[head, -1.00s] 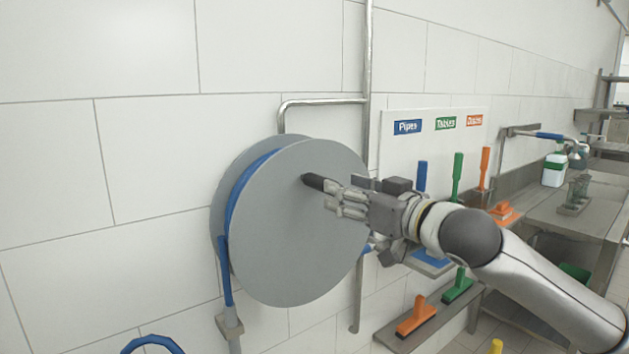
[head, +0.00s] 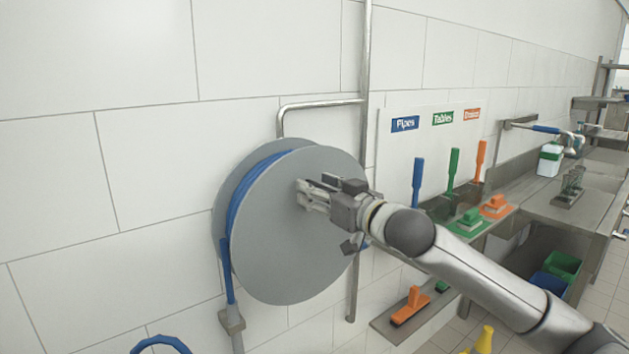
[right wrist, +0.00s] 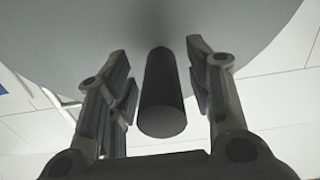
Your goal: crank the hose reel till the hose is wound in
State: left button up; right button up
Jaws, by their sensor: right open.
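The grey hose reel (head: 290,260) is on the tiled wall, with blue hose (head: 238,200) between its discs. The hose runs down the left side through a grey guide (head: 232,319). A blue loop (head: 160,343) shows at the bottom left. My right gripper (head: 303,194) is at the front disc and hides the crank handle in the head view. In the right wrist view the dark round handle (right wrist: 162,95) stands between the open fingers, with a gap on each side. My left gripper is out of view.
A metal pipe (head: 366,80) runs up the wall behind the reel. To the right are a board with coloured brushes (head: 417,185), a lower shelf with an orange squeegee (head: 410,306), and a steel counter (head: 590,205). The wall left of the reel is bare.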

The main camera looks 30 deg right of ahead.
jog(key=shift+w+a, duration=0.1)
jog(key=shift+w, duration=0.6)
grip_shut()
